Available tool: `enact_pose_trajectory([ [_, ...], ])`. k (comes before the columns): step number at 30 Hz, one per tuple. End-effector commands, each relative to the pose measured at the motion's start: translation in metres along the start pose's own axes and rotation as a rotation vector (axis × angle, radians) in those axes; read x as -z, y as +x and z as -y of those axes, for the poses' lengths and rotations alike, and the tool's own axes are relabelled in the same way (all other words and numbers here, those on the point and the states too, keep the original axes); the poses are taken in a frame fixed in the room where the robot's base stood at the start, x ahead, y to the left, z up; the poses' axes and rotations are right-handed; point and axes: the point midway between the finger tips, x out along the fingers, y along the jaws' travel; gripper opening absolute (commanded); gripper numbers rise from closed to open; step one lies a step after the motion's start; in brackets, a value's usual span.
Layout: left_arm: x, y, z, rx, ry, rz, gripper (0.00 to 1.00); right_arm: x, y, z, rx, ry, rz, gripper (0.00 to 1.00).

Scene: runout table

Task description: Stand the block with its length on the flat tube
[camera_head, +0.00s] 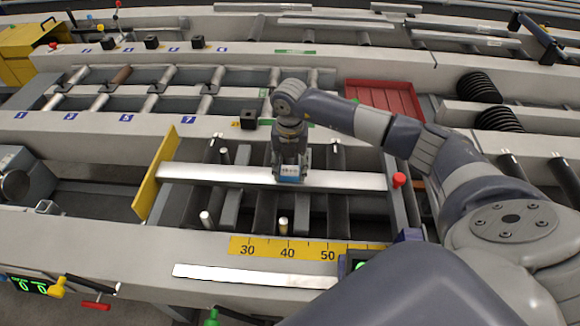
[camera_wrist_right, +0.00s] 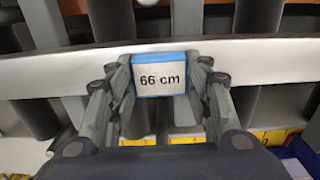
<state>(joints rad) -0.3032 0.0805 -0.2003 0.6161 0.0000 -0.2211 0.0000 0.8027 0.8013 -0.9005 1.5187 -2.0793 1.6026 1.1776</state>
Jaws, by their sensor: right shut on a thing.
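The block is a small box with blue edges and a pale face reading "66 cm"; it shows in the head view (camera_head: 289,173) and in the right wrist view (camera_wrist_right: 161,76). My right gripper (camera_head: 291,172) is shut on the block, with a finger on each side of it in the right wrist view (camera_wrist_right: 163,98). The flat tube (camera_head: 225,174) is a long silver bar lying across the rollers; it also shows in the right wrist view (camera_wrist_right: 260,58). The block is at the tube's middle; I cannot tell whether it touches the tube. My left gripper is not in view.
A yellow stop plate (camera_head: 155,172) stands at the tube's left end. A red-capped post (camera_head: 399,180) is near its right end. A yellow scale (camera_head: 300,248) and a loose flat strip (camera_head: 255,276) lie in front. A red tray (camera_head: 385,98) is behind.

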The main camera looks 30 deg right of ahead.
Motion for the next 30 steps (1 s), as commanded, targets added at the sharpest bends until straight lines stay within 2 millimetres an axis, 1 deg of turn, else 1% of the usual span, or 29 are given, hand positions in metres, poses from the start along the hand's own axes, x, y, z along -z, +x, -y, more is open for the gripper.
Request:
enact_pose_trajectory([
  [2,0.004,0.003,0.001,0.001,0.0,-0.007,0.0,0.0,0.004,0.0,0.0,0.0,0.0,0.23],
  [3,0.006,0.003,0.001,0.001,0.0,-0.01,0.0,0.0,0.003,0.0,0.0,0.0,0.0,0.51],
  [5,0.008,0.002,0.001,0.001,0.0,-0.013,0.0,0.0,0.002,0.0,0.0,0.0,0.0,0.64],
  [6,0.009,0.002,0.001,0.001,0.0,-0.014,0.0,0.0,0.002,0.0,0.0,0.0,0.0,0.66],
  [15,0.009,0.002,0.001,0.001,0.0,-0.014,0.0,0.0,0.002,0.0,0.0,0.0,0.0,0.66],
  [18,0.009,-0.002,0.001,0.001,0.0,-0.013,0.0,0.0,-0.003,0.0,0.0,0.0,0.0,0.66],
  [19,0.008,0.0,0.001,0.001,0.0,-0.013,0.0,-0.001,-0.005,0.0,-0.001,0.0,0.002,0.66],
  [23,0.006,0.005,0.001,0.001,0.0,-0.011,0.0,-0.002,-0.025,0.0,-0.004,0.001,0.004,0.66],
  [30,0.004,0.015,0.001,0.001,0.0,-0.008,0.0,-0.002,-0.078,-0.001,-0.004,0.001,0.005,0.66],
])
